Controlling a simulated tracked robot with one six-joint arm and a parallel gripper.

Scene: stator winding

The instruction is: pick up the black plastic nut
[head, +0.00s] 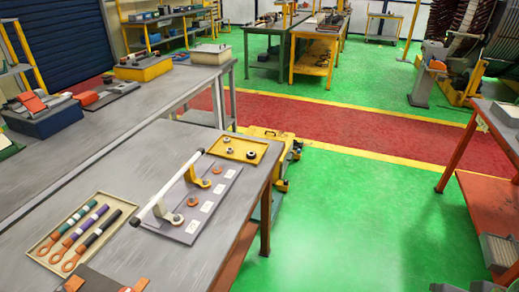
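A shallow yellow tray (213,150) lies at the far right end of the near grey bench. Several small ring-shaped parts sit in it. The darkest one, at the tray's right side, looks like the black plastic nut (251,155); it is small, and its material cannot be told. Lighter metal-looking rings (227,140) lie to its left. My gripper is not in view.
A beige tray (46,251) holds several coloured cables with ring ends. The bench's front right is bare.

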